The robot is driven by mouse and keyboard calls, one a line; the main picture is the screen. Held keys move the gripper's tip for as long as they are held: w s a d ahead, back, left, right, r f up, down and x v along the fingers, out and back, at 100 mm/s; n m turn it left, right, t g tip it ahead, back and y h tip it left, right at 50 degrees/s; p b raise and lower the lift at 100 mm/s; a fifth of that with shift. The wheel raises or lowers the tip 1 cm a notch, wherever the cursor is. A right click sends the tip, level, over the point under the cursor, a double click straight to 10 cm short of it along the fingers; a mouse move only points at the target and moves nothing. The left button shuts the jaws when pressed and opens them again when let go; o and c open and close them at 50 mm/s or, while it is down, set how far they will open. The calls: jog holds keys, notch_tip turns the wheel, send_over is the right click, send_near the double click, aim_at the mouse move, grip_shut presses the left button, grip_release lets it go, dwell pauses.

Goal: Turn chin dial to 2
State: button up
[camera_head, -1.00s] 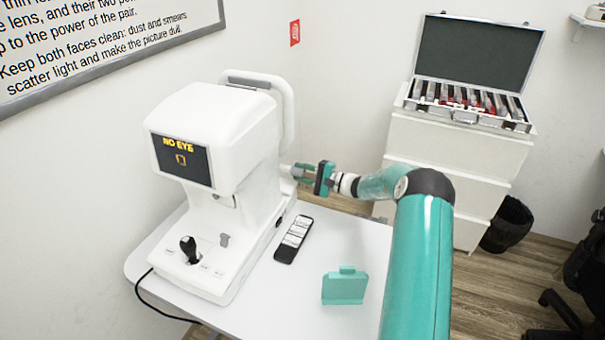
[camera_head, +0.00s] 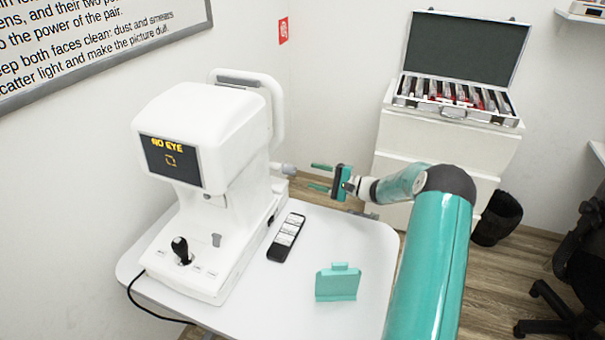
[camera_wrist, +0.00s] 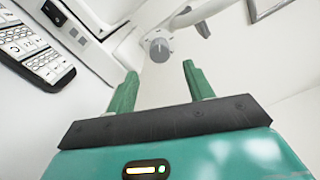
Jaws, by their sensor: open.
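The chin dial (camera_head: 288,169) is a small grey knob on the right side of the white eye-test machine (camera_head: 205,110). In the wrist view the dial (camera_wrist: 159,48) faces me, with a pointer mark on its face; I cannot read any numbers. My gripper (camera_head: 313,176) is to the right of the dial, open and empty, with its green fingers pointing at the machine. In the wrist view the dial appears just beyond the gap between the fingertips (camera_wrist: 160,70), apart from both.
A white cabinet (camera_head: 425,150) bears an open lens case (camera_head: 455,100). A bin and chair stand at right.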

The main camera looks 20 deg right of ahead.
jog(key=v, duration=0.5)
jog(key=shift+s+d, duration=0.1)
dwell(0.4)
